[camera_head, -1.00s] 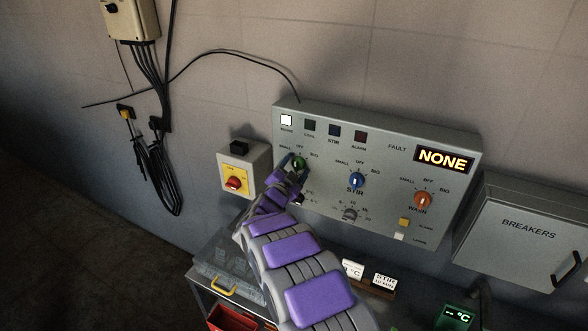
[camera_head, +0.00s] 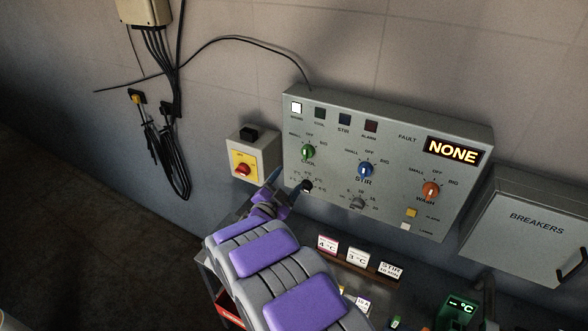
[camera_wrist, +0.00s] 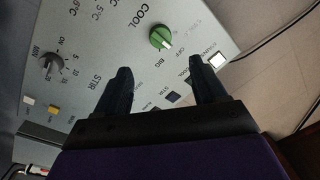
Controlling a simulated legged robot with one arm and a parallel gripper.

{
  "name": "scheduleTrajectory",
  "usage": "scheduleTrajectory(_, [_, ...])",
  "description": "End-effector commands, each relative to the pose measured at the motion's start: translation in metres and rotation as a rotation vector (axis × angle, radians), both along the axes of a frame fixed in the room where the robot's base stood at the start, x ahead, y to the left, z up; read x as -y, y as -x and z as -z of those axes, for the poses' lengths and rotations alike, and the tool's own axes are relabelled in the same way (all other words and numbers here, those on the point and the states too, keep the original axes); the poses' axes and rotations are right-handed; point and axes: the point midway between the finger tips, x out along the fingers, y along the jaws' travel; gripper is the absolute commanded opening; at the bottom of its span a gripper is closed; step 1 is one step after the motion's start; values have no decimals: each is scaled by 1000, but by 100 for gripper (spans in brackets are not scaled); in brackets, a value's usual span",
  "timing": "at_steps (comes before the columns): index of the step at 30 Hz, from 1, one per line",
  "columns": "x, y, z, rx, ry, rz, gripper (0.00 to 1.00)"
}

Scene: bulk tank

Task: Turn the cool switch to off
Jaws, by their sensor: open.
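The green COOL knob (camera_head: 308,152) is on the left of the grey control panel (camera_head: 400,128), under its SMALL, OFF and BIG labels. In the wrist view the green knob (camera_wrist: 160,37) shows unobstructed, beyond the fingertips. Its white mark appears to point toward OFF. My gripper (camera_head: 288,183) is open and empty, below and left of the knob and apart from it. In the wrist view my gripper (camera_wrist: 163,75) shows two dark fingers spread apart.
The blue STIR knob (camera_head: 366,170) and orange WASH knob (camera_head: 431,190) are to the right. A small dial (camera_head: 357,203) sits below. The red switch on a yellow plate (camera_head: 242,169) is close left of my gripper. The breakers box (camera_head: 530,232) is at right.

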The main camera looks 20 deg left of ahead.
Motion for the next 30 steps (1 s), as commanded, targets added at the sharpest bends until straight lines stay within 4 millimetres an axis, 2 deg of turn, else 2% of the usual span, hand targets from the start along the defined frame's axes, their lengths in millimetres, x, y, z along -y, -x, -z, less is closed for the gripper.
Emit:
scheduleTrajectory(3, [-2, 21, 0, 3, -1, -3, 70])
scheduleTrajectory(10, [-2, 42, 3, -1, 1, -1, 70])
scheduleTrajectory(26, [-2, 44, 3, 1, 0, 1, 70])
scheduleTrajectory(30, [1, 38, 1, -23, -4, -11, 70])
